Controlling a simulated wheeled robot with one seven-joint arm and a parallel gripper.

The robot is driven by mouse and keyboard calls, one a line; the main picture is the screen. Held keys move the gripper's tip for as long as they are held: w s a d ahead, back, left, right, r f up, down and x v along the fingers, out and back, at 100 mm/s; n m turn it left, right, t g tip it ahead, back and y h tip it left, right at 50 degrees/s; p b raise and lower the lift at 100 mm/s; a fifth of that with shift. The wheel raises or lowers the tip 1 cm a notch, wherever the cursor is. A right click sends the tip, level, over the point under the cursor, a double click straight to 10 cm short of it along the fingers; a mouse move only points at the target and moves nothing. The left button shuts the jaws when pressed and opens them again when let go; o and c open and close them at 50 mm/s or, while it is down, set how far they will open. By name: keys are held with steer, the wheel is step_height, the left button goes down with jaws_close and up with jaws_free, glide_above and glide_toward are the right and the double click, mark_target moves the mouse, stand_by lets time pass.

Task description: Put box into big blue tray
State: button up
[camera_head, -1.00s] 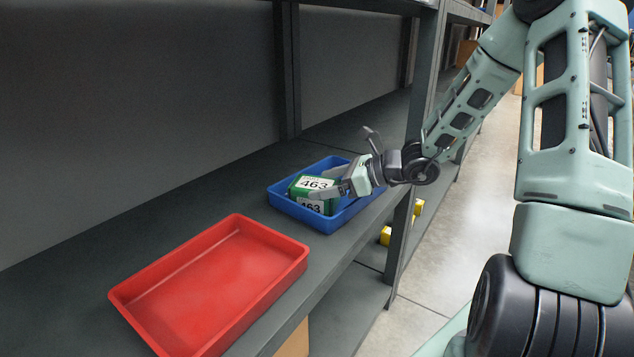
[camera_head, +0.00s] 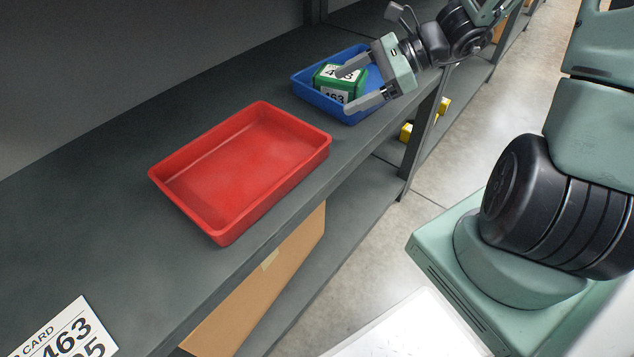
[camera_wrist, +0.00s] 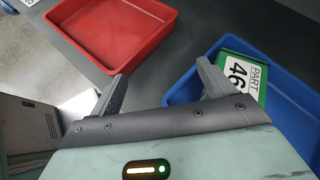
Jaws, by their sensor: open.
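A green box with white labels reading 463 (camera_head: 330,88) sits in the blue tray (camera_head: 302,88) on the shelf. The box lies toward the tray's left side and also shows in the wrist view (camera_wrist: 232,68). The blue tray fills the right of the wrist view (camera_wrist: 290,100). My gripper (camera_head: 346,88) is open and empty, with its fingers apart in front of and above the box. In the wrist view my gripper (camera_wrist: 160,92) shows both fingers spread, the right one near the box and the left one outside the tray.
An empty red tray (camera_head: 240,170) stands on the shelf left of the blue tray. A white card (camera_head: 68,335) lies at the shelf's near left. A cardboard box (camera_head: 265,280) is on the lower shelf. Yellow items (camera_head: 406,132) are below. A shelf post (camera_head: 420,135) stands at the front edge.

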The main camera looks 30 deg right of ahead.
steer(key=s+a+n+g, duration=0.1)
steer(key=a+n, duration=0.1)
steer(key=a, duration=0.1)
steer(key=s+a+n+g, duration=0.2)
steer(key=a, duration=0.1)
steer(key=s+a+n+g, duration=0.1)
steer(key=a+n, duration=0.1)
steer(key=shift+s+a+f+n+g+h, duration=0.2)
steer(key=shift+s+a+n+g+h, duration=0.1)
steer(key=shift+a+n, duration=0.1)
steer(key=s+a+n+g+h, duration=0.1)
steer(key=s+a+n, duration=0.1)
steer(key=n, duration=0.1)
steer(key=s+a+n+g+h, duration=0.1)
steer(key=s+a+n, duration=0.1)
steer(key=a, duration=0.1)
steer(key=shift+s+f+n+g, duration=0.15)
steer(key=shift+s+n+g, duration=0.15)
steer(key=shift+s+n, duration=0.1)
steer(key=s+a+r+n+h, duration=0.1)
steer(key=s+a+n+h, duration=0.2)
steer(key=s+n, duration=0.2)
steer(key=s+a+n+t+h, duration=0.1)
steer(key=s+a+n+h, duration=0.2)
steer(key=n, duration=0.9)
steer(key=shift+s+a+r+h, duration=0.2)
steer(key=shift+s+r+h, duration=0.2)
steer(key=shift+s, duration=0.75)
